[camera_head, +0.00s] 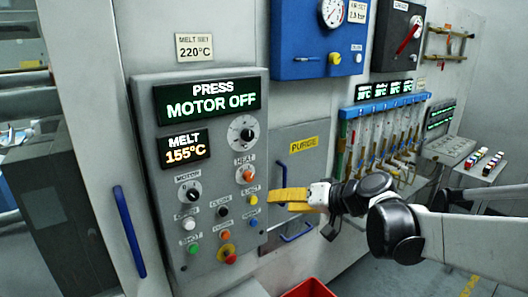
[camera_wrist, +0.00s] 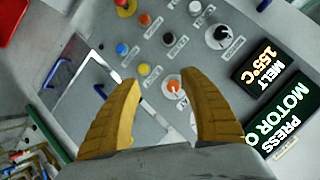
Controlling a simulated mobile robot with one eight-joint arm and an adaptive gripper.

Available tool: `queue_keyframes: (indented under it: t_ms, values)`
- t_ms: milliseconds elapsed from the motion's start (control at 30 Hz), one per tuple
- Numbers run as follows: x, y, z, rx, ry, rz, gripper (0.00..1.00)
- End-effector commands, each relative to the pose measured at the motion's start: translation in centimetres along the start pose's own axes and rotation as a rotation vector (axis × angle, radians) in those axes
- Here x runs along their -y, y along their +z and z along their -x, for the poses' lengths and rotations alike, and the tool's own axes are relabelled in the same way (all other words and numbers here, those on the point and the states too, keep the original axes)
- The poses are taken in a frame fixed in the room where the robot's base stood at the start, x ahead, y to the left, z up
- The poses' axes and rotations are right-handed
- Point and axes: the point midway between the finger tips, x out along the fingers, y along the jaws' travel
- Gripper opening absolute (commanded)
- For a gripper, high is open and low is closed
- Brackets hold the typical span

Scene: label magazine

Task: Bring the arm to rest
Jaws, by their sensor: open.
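My gripper (camera_head: 290,201) has yellow fingers and is held out in front of the grey control panel (camera_head: 150,235), near its right edge. In the wrist view my gripper (camera_wrist: 160,95) is open, with nothing between the fingertips, and the panel's knobs and buttons lie beyond it. An orange-centred knob (camera_wrist: 174,87) shows between the fingers. My arm reaches in from the right in the head view. The panel displays read "PRESS MOTOR OFF" (camera_head: 208,101) and "MELT 155°C" (camera_head: 184,150).
A purge door with a blue handle (camera_head: 283,180) is right beside my gripper. A red bin (camera_head: 308,289) is on the floor below. A long blue handle (camera_head: 129,232) is left of the panel.

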Motion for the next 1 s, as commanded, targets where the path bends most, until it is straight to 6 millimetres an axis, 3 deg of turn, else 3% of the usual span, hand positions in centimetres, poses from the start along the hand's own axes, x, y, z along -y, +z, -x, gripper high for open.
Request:
queue_keyframes:
  t_ms: [33,300,500,700,1000]
  values:
    - [-0.4,3.1,0.9,0.033,0.058,0.009,0.52]
    - [-4.4,16.2,8.2,0.16,0.414,0.074,0.52]
    - [-8.4,23.5,13.1,0.186,0.638,0.133,0.52]
    - [-10.6,26.4,15.5,0.184,0.745,0.168,0.52]
    - [-10.7,26.5,15.8,0.183,0.759,0.173,0.52]
